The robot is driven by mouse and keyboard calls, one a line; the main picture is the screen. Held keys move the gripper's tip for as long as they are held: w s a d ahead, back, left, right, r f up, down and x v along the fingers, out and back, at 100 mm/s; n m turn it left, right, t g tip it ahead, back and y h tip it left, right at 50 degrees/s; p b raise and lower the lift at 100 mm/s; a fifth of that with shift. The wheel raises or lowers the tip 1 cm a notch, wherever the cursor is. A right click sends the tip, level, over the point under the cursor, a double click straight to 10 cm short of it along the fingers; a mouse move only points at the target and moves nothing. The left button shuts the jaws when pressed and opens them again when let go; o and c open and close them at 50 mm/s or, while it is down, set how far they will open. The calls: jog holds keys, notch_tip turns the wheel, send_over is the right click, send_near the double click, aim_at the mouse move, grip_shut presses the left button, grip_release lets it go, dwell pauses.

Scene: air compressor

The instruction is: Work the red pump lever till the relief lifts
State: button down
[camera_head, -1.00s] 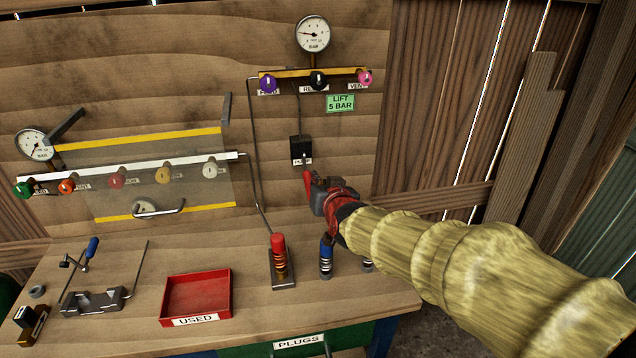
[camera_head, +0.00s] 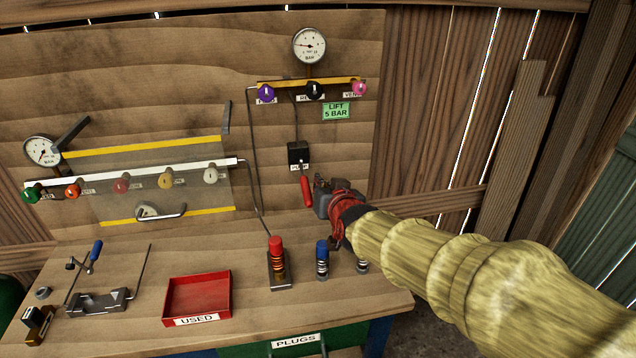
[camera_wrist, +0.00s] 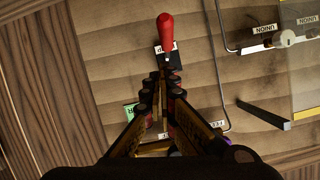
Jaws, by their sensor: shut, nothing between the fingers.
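The red pump lever (camera_head: 307,191) hangs down and slightly right from a black pump box (camera_head: 299,153) on the wooden board. In the wrist view the lever (camera_wrist: 166,34) lies ahead of the fingertips. My gripper (camera_head: 320,188) is just right of the lever in the head view, shut and empty; it also shows in the wrist view (camera_wrist: 162,84). Whether it touches the lever I cannot tell. The upper gauge (camera_head: 309,46) has its needle pointing left. A green sign (camera_head: 336,111) reads "LIFT 5 BAR".
Purple (camera_head: 266,93), black (camera_head: 314,91) and pink (camera_head: 359,88) knobs sit above the pump. Red (camera_head: 276,255) and blue (camera_head: 322,260) plugs stand on the bench below. A red USED tray (camera_head: 197,297) is further left. A thin pipe (camera_head: 252,160) runs down the board.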

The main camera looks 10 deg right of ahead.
jog(key=s+p, duration=0.1)
jog(key=s, duration=0.6)
jog(key=shift+d, duration=0.15)
jog(key=c, duration=2.5)
grip_release()
jog(key=shift+r, duration=0.1)
